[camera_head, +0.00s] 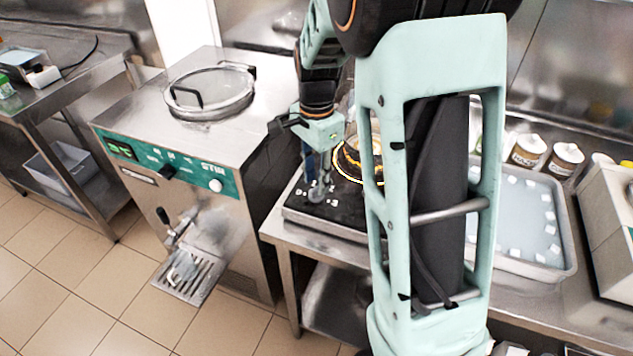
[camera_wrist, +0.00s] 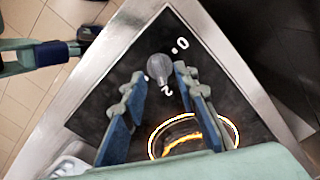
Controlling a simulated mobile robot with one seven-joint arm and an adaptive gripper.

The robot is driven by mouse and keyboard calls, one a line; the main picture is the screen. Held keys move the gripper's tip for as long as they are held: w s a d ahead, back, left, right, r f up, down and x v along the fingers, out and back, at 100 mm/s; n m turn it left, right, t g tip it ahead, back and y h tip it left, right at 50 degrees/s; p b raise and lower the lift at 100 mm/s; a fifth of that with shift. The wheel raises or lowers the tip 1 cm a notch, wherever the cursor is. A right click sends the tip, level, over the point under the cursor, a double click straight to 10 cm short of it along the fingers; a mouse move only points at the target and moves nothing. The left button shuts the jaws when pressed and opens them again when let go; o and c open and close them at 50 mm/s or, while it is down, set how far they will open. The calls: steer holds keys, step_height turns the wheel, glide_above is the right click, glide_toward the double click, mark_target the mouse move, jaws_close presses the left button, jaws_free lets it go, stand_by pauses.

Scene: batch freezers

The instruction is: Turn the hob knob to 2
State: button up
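The black hob (camera_head: 345,222) sits on the steel counter, and its top also fills the middle of the wrist view (camera_wrist: 105,95). Its grey round knob (camera_wrist: 159,66) stands near the hob's corner, with a white 0 and a white 2 printed close by. The knob's narrow end appears to point towards the 2. My gripper (camera_wrist: 160,73) is over the hob with its blue-padded fingers apart, one on each side of the knob. I cannot tell whether either finger touches it. In the head view my gripper (camera_head: 318,185) points down and largely hides the knob.
A glowing orange ring (camera_wrist: 234,130) lies on the hob close to my fingers. A batch freezer (camera_head: 215,130) stands left of the hob. A tray of pale liquid with white cubes (camera_head: 530,215) and labelled tubs (camera_head: 564,160) stand to the right.

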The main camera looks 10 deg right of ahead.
mark_target(316, 188)
step_height(316, 188, up, 10)
stand_by(0.3)
stand_by(0.3)
